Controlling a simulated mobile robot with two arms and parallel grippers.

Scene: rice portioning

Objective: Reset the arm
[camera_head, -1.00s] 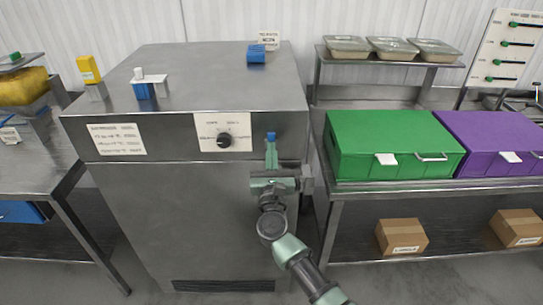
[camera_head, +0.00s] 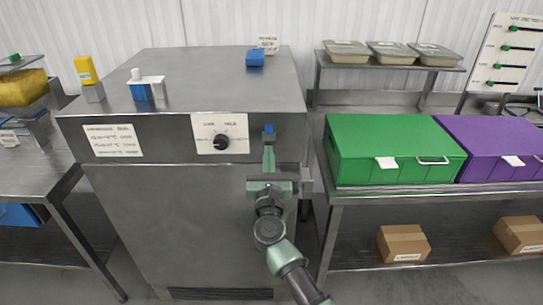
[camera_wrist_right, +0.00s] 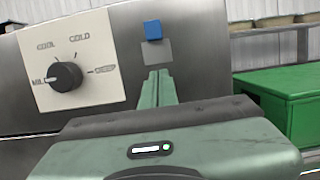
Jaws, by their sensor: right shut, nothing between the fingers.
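My right gripper (camera_head: 269,150) is shut and empty. It is raised in front of the steel cabinet (camera_head: 200,230), just below a small blue button (camera_head: 269,128) on the cabinet's front panel. In the right wrist view the closed green fingers (camera_wrist_right: 157,76) point up at a grey plate under the blue button (camera_wrist_right: 152,30); I cannot tell if they touch it. A black knob (camera_wrist_right: 65,77) on a white dial plate (camera_wrist_right: 108,30) lies left of the fingers, its pointer toward the left label. My left gripper is out of view.
A green box (camera_head: 385,165) and a purple box (camera_head: 480,145) stand on a steel table to the right. Lidded trays (camera_head: 345,58) sit on a shelf behind. Cardboard boxes (camera_head: 403,243) lie on the lower shelf. Small items, including a blue block (camera_head: 255,57), stand on the cabinet top.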

